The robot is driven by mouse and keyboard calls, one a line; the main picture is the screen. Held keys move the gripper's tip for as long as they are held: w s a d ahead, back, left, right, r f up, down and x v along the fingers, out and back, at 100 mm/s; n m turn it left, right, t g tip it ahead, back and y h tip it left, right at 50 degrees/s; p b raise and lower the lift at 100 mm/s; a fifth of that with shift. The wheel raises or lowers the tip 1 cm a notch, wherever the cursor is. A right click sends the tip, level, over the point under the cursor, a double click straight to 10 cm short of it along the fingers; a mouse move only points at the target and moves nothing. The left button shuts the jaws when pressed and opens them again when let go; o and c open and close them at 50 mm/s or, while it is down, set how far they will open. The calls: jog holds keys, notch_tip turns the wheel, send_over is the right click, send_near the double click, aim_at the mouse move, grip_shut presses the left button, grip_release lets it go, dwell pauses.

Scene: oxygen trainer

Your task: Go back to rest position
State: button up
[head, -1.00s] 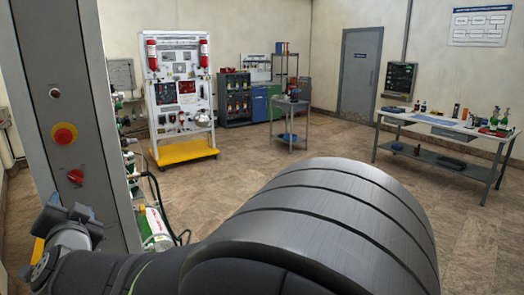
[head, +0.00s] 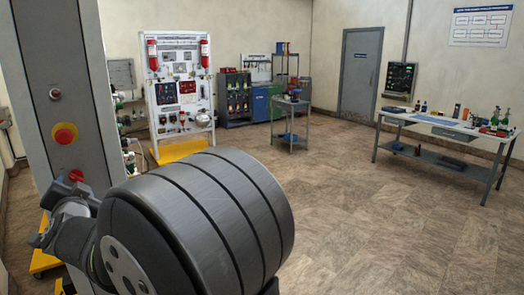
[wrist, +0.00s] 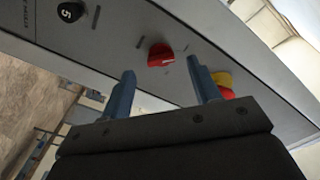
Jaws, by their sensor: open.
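My gripper (wrist: 161,77) is open, with its two blue-grey fingers apart and nothing between them. In the wrist view the red rotary knob (wrist: 160,55) on the grey panel (wrist: 110,45) shows beyond the gap between the fingertips. In the head view my gripper (head: 66,214) is at the lower left, in front of the panel (head: 50,50) and just below the red knob (head: 74,176). Whether a finger touches the knob cannot be told.
A red-on-yellow emergency stop (head: 64,133) sits above the knob, with a small red button (head: 55,94) higher up. A gauge stand (head: 180,90) on a yellow base is behind. A workbench (head: 440,130) stands at right. Floor (head: 370,220) at centre right is clear.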

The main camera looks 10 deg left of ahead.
aim_at(74, 178)
jog(key=x, duration=0.3)
jog(key=shift+w+a, duration=0.1)
jog(key=shift+w, duration=0.05)
jog(key=shift+w+a+m, duration=0.15)
jog(key=shift+a+m, duration=0.1)
jog(key=shift+m, duration=0.05)
jog(key=shift+d+m, duration=0.1)
jog(key=shift+m, duration=0.3)
jog(key=m, duration=0.6)
jog(key=shift+r, duration=0.15)
jog(key=m, duration=0.8)
jog(key=shift+r, duration=0.15)
